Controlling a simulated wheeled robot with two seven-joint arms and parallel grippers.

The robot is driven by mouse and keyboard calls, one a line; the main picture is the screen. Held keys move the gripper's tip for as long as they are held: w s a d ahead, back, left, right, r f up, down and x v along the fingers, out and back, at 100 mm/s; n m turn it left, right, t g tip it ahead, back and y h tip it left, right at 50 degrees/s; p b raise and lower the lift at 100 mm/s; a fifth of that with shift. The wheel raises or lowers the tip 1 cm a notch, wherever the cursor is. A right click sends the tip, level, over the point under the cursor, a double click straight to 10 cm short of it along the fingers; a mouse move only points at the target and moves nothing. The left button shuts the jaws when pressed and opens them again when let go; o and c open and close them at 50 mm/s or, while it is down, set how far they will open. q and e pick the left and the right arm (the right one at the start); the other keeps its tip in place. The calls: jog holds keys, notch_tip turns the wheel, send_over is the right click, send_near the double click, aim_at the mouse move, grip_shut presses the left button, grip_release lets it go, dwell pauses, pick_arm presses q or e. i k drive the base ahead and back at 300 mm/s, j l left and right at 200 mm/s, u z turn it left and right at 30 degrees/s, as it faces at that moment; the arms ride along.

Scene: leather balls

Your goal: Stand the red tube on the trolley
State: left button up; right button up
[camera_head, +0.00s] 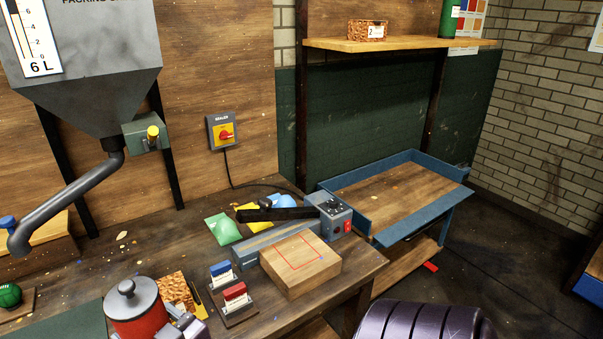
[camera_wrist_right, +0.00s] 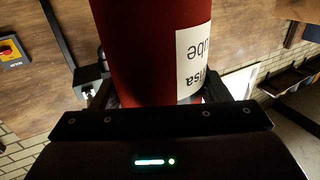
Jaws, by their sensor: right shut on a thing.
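The red tube (camera_head: 135,322) shows at the lower left of the head view, upright, with a grey knobbed lid; its lower part is cut off by the frame. In the right wrist view the red tube (camera_wrist_right: 140,50) fills the middle, with a white label whose text is upside down. My right gripper (camera_wrist_right: 155,95) is shut on it; in the head view only part of this gripper (camera_head: 185,328) shows at the tube's right side. The trolley (camera_head: 362,207), with a blue rim and a bare wooden top, stands at the right beyond the bench. My left gripper is not in view.
The bench (camera_head: 175,240) lies between tube and trolley. It carries a wooden block (camera_head: 305,275), a sealer box (camera_head: 335,213), coloured pouches (camera_head: 222,229) and stamps (camera_head: 235,293). A hopper spout (camera_head: 65,205) hangs at left. A purple padded thing (camera_head: 425,322) is at the bottom.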

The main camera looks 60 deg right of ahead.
aim_at(401, 191)
jog(key=z, duration=3.45)
jog(key=i+z, duration=0.25)
jog(key=i, duration=0.35)
jog(key=i+j+z, duration=0.25)
jog(key=i, duration=0.3)
jog(key=i+j+u, duration=0.1)
jog(key=i+u, duration=0.25)
jog(key=i, duration=0.15)
jog(key=i+l+u, duration=0.1)
jog(key=i+u, duration=0.25)
jog(key=i, duration=0.2)
jog(key=i+l+u, duration=0.15)
jog(key=i+u, duration=0.2)
jog(key=i, duration=0.15)
jog(key=i+u, duration=0.25)
jog(key=u, duration=0.2)
jog(key=i+u, duration=0.25)
jog(key=u, duration=0.2)
jog(key=i+l+u, duration=0.2)
jog(key=u, duration=1.45)
